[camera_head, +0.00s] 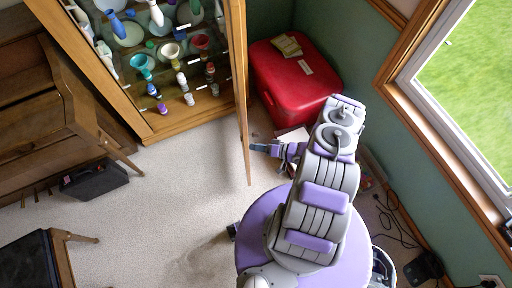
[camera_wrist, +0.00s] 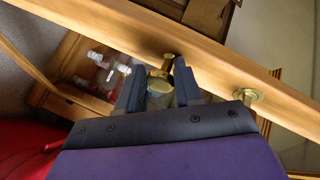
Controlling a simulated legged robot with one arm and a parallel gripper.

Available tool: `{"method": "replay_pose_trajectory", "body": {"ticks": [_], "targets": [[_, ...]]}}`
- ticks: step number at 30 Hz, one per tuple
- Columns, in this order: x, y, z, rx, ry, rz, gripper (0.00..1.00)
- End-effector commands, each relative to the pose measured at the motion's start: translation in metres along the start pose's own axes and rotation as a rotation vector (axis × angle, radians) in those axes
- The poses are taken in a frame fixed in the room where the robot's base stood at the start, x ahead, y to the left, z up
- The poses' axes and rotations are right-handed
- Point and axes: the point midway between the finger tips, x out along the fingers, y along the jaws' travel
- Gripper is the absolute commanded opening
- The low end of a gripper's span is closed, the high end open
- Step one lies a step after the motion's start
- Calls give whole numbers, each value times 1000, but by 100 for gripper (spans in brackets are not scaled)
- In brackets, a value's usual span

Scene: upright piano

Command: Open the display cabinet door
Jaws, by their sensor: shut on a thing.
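The display cabinet (camera_head: 165,133) has a wooden frame and stands at the upper left in the head view, with cups and small bottles on its shelves. Its door (camera_head: 240,85) is swung out and seen nearly edge-on. My gripper (camera_head: 253,147) is at the door's right face. In the wrist view the door's wooden frame (camera_wrist: 215,62) crosses diagonally. My gripper (camera_wrist: 160,75) is shut on a brass knob (camera_wrist: 160,82) there. A second brass fitting (camera_wrist: 248,96) sits farther right on the frame.
A red case (camera_head: 290,85) stands right of the door, near the green wall. The dark piano (camera_head: 45,95) is at the left, with a black box (camera_head: 95,179) on the floor. A stool (camera_head: 40,262) is at lower left. Carpet (camera_head: 170,210) between them is clear.

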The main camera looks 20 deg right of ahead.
Motion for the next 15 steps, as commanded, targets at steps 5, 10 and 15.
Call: {"method": "replay_pose_trajectory", "body": {"ticks": [5, 10, 15], "targets": [[-2, 5, -9, -9, 17, 13, 36], [-1, 4, -8, -7, 15, 11, 52], [0, 2, -6, -5, 12, 8, 58]]}}
